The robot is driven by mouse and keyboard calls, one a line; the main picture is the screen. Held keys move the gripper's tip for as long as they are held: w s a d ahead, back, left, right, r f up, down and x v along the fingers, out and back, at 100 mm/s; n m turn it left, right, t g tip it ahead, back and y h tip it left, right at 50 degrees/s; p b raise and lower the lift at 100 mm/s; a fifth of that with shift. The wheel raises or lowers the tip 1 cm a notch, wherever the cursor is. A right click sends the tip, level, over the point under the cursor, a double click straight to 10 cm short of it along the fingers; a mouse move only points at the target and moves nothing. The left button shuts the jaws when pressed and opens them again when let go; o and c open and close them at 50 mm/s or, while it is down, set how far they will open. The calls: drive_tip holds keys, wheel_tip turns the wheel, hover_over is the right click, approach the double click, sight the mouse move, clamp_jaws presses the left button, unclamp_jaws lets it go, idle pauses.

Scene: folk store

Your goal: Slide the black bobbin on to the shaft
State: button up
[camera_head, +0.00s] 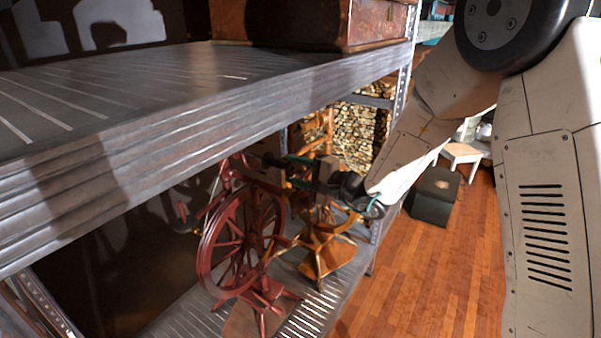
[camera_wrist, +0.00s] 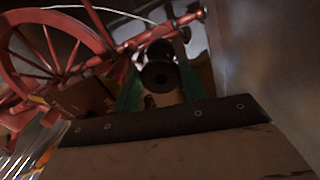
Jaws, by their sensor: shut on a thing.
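The black bobbin (camera_wrist: 160,75) is held between the green-padded fingers of my gripper (camera_wrist: 160,92). Its round end with a hole in the middle faces the wrist camera. In the head view the bobbin (camera_head: 269,160) shows as a small dark shape at the tips of my gripper (camera_head: 287,170). The red spinning wheel (camera_head: 205,262) stands left of and below my gripper; its upper frame is close to the bobbin. In the wrist view the spinning wheel (camera_wrist: 98,66) shows behind and left of the bobbin. I cannot make out the shaft or tell whether the bobbin touches it.
A thick shelf board (camera_head: 150,110) runs above the spinning wheel, close over my gripper. An orange wooden spinning wheel (camera_head: 325,258) stands just right of the red one on the slatted lower shelf (camera_head: 310,312). A metal upright (camera_head: 376,240) is at the right.

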sight(268, 161)
drive_tip(key=shift+x, duration=3.8)
drive_tip(key=o, duration=0.9)
drive_tip(key=shift+c, duration=0.2)
drive_tip(key=v, duration=0.7)
drive_tip(key=shift+s+d+r, duration=0.1)
drive_tip(key=shift+s+d, duration=0.05)
drive_tip(key=shift+d, duration=0.1)
drive_tip(key=shift+s+d, duration=0.15)
